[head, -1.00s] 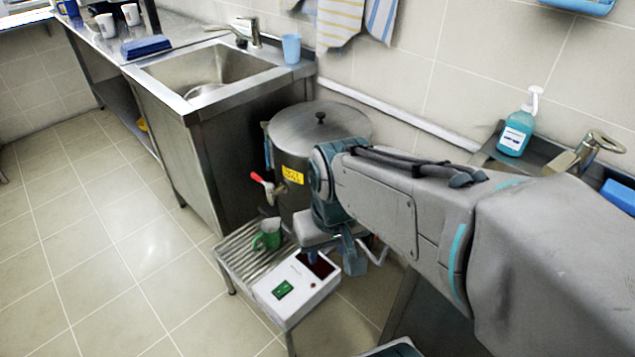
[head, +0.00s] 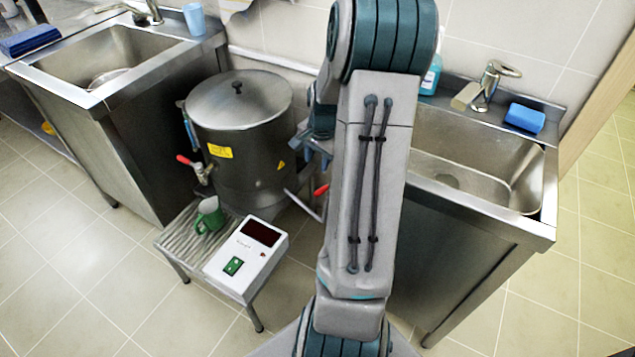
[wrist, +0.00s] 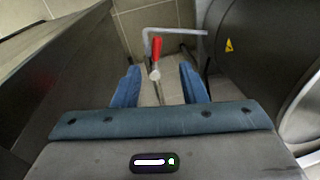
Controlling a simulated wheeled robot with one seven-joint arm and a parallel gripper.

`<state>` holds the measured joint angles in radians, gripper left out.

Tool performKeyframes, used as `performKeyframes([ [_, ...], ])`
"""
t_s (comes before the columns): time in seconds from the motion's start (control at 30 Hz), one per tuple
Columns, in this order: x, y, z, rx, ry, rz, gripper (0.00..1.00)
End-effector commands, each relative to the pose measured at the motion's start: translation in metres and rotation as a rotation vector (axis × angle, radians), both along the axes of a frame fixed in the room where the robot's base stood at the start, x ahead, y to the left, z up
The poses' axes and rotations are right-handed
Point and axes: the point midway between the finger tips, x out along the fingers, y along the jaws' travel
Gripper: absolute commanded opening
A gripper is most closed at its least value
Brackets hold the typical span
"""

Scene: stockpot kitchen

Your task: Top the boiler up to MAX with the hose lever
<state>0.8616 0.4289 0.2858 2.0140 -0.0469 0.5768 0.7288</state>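The steel boiler (head: 243,165) stands between the two sinks with its lid on. A narrow gauge with blue in it (head: 190,130) is on its left side; the level and any MAX mark are too small to read. The red hose lever (head: 321,190) is to the boiler's right, partly hidden by my arm. In the wrist view the red lever (wrist: 156,47) stands upright on its valve, with a grey pipe (wrist: 178,32) behind it. My gripper (wrist: 160,84) is open and empty, its blue fingers apart, with the lever beyond and between them.
A red-handled tap (head: 201,172) is on the boiler's front left. The right sink cabinet (head: 450,262) is close to my arm. Open floor lies in front.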

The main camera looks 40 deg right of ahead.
Motion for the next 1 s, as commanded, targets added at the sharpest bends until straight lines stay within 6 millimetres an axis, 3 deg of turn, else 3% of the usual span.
performKeyframes([
  [0.1,-0.001,-0.028,-0.020,0.034,-0.016,-0.115,0.38],
  [0.27,-0.001,-0.044,-0.033,0.052,-0.029,-0.183,0.38],
  [0.47,0.003,-0.044,-0.056,0.056,-0.028,-0.189,0.38],
  [0.8,0.017,-0.042,-0.126,0.055,-0.027,-0.186,0.38],
  [1.0,0.023,-0.042,-0.155,0.055,-0.028,-0.186,0.38],
])
